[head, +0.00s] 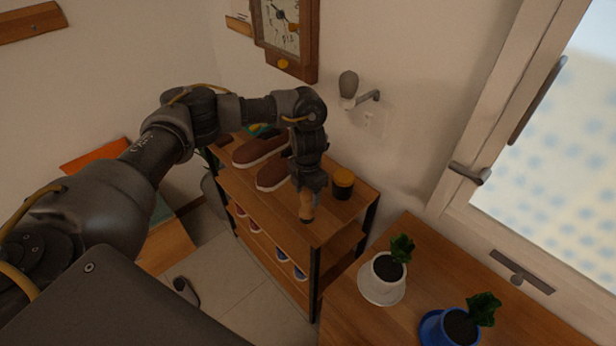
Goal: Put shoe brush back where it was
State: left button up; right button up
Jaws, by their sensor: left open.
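A small brown wooden piece, which looks like the shoe brush (307,208), is on the top board of the wooden shoe rack (330,225), near its front corner. My left gripper (308,192) points down right over it with open jaws. The gripper hides the brush's upper part, and I cannot tell whether the fingers touch it. Brown shoes (272,176) with pale soles sit on the same board, to the left of the gripper. My right gripper is not in view.
Lower rack shelves hold more shoes (282,254). A wooden table at the front right carries a plant in a white pot (383,280) and one in a blue pot (452,328). A wall clock (284,30) and a wall fixture (352,90) are behind the rack.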

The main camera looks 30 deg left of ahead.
pick_arm(q)
notch_tip(320, 180, up, 8)
jog(key=shift+f+b, duration=0.1)
jog(key=shift+b, duration=0.3)
jog(key=shift+r, duration=0.55)
jog(key=shift+d, duration=0.1)
